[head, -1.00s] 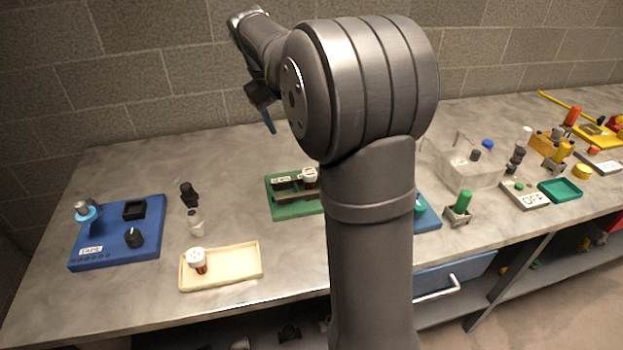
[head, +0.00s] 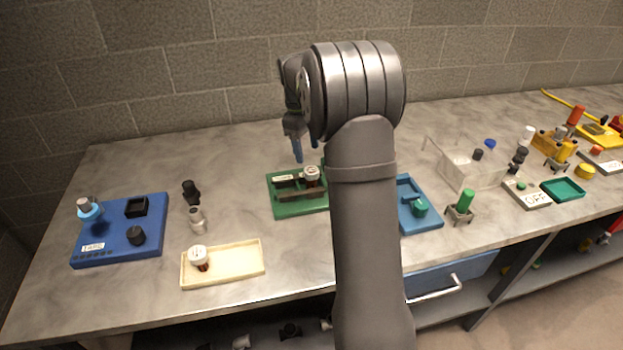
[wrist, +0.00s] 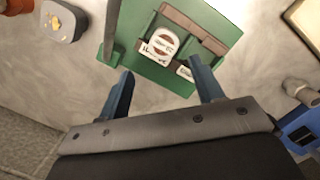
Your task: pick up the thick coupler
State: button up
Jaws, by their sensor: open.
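My gripper (head: 305,154) is open and empty above the back of the green holder (head: 284,206). In the wrist view its two blue fingers (wrist: 161,68) are spread apart, short of the holder (wrist: 131,11). A round white-topped piece (head: 311,172) sits at the holder's brown slotted part; it also shows in the wrist view (wrist: 163,41), between and beyond the fingertips. A similar white-capped piece with a brown-red body (head: 198,257) stands in the cream tray (head: 235,272). The labels are too small to read, so I cannot tell which piece is the thick coupler.
A blue board (head: 98,252) with black parts lies at the left. Black (head: 190,192) and grey (head: 197,220) fittings stand beside it. A blue tray (head: 427,222) with a green piece lies right of my arm. A clear bin (head: 466,172) is farther right. Bare counter lies behind the holder.

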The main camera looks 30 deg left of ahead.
aim_at(311, 170)
jog(key=shift+d+f, duration=0.2)
jog(key=shift+f, duration=1)
jog(key=f, duration=0.1)
jog(key=d+f, duration=0.1)
jog(key=f, duration=0.3)
jog(key=shift+s+d, duration=0.25)
jog(key=shift+s, duration=0.15)
